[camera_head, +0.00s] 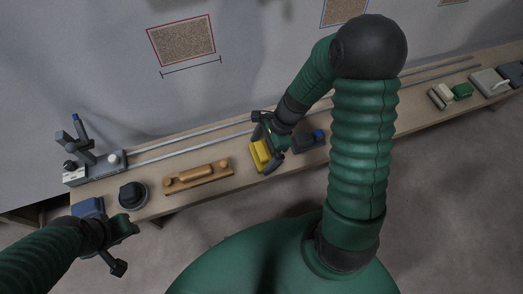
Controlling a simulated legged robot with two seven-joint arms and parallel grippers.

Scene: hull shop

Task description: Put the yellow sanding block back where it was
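The yellow sanding block (260,155) is near the middle of the long bench, with a dark part at its lower edge. My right gripper (268,137) is right at the block and covers its upper right side. Whether its fingers are closed on the block or only beside it is hidden. I cannot tell whether the block touches the bench top. My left gripper (121,247) is at the lower left, in front of the bench, with its fingers spread and nothing between them.
A wooden long-board sander (198,176) lies left of the block, then a round black item (132,194) and a grey stand (92,160). A dark and blue item (310,140) is close on the right. Metal rails (190,145) run along the back. Blocks (462,91) lie far right.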

